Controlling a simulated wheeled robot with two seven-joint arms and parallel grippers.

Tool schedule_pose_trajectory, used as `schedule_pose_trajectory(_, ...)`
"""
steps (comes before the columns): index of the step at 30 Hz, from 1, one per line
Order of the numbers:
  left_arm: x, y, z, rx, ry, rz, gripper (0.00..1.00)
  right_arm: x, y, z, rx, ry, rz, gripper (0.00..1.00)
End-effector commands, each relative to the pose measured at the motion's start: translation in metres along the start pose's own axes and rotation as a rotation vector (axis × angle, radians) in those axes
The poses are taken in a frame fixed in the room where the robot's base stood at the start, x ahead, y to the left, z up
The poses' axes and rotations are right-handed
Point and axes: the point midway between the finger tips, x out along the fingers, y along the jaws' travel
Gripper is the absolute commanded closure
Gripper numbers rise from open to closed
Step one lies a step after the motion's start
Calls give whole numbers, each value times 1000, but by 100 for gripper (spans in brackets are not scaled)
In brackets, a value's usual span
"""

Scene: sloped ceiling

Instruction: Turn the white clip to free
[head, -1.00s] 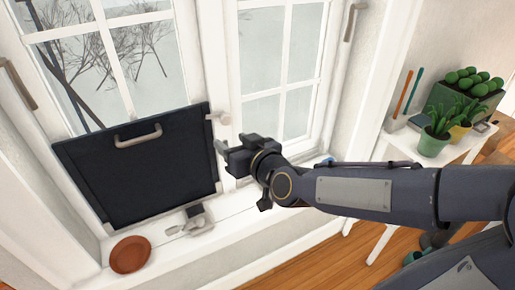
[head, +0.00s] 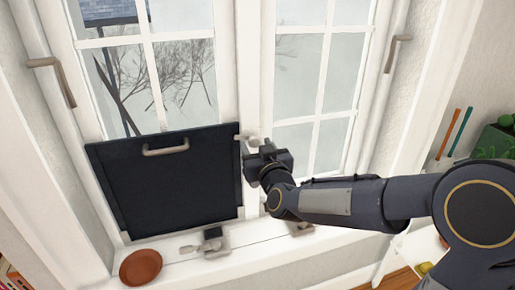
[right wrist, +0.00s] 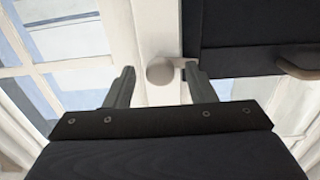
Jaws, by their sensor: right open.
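The white clip (head: 252,141) sits on the window's middle post, beside the upper right corner of a dark panel (head: 165,190). Its round knob (right wrist: 161,72) shows in the right wrist view, with a short tab reaching sideways to the panel's edge. The panel stands upright against the left window and has a beige handle (head: 166,147). My right gripper (head: 262,152) is just below and in front of the clip. In the right wrist view its open fingers (right wrist: 162,87) stand on either side of the knob, with no clear contact. My left gripper is not in view.
A brown dish (head: 141,267) and small metal fittings (head: 207,243) are on the window sill. Window handles (head: 396,52) stick out at both sides. A white table with plants (head: 492,141) is at the right. The space before the panel is clear.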

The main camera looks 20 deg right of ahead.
Motion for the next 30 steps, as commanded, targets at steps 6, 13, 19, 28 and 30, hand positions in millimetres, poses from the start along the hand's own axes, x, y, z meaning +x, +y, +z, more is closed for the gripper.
schedule_pose_trajectory(6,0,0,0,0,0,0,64,0,0,0,0,0,0,50)
schedule_pose_trajectory(13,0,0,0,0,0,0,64,0,0,0,0,0,0,80)
schedule_pose_trajectory(19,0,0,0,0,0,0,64,0,0,0,1,0,0,94)
schedule_pose_trajectory(28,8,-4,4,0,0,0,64,0,0,2,77,1,0,94)
schedule_pose_trajectory(30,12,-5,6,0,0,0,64,0,0,3,119,1,0,94)
